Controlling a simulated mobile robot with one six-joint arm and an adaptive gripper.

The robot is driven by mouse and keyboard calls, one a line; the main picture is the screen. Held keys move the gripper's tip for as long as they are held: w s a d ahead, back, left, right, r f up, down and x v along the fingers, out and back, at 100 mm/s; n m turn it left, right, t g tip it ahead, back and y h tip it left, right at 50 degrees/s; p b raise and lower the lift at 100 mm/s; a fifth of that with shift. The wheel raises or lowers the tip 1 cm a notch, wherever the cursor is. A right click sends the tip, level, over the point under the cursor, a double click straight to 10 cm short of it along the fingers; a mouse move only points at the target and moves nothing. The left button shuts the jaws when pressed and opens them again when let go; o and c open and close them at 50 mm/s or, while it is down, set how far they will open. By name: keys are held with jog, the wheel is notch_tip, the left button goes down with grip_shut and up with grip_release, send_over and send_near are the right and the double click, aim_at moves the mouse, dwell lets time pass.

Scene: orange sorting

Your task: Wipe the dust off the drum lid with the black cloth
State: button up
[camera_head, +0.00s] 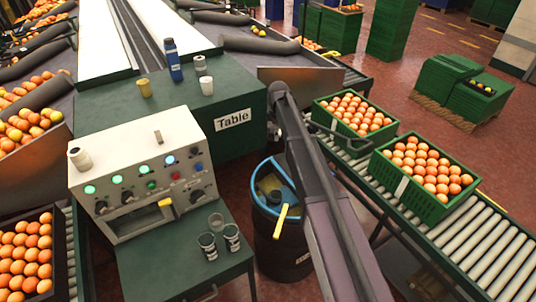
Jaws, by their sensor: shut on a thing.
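The drum (278,247) is dark and stands on the floor right of the green cabinet. Its top has a blue rim (262,172), with a dull yellowish-brown surface (268,183) inside it. A small dark patch shows on this top; I cannot tell whether it is the black cloth. My arm crosses in front of the drum's right side and hides part of the lid. I cannot make out my gripper, and no cloth is clearly visible. A yellow strip-like piece (281,219) shows at the drum's front edge.
A control box (137,135) and several cups stand on green surfaces at left. Crates of oranges (408,195) sit on the roller conveyor (455,235) at right. Red floor lies beyond.

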notch_tip(320, 180, up, 14)
jog(key=p, duration=1.2)
jog(key=shift+f, duration=0.2)
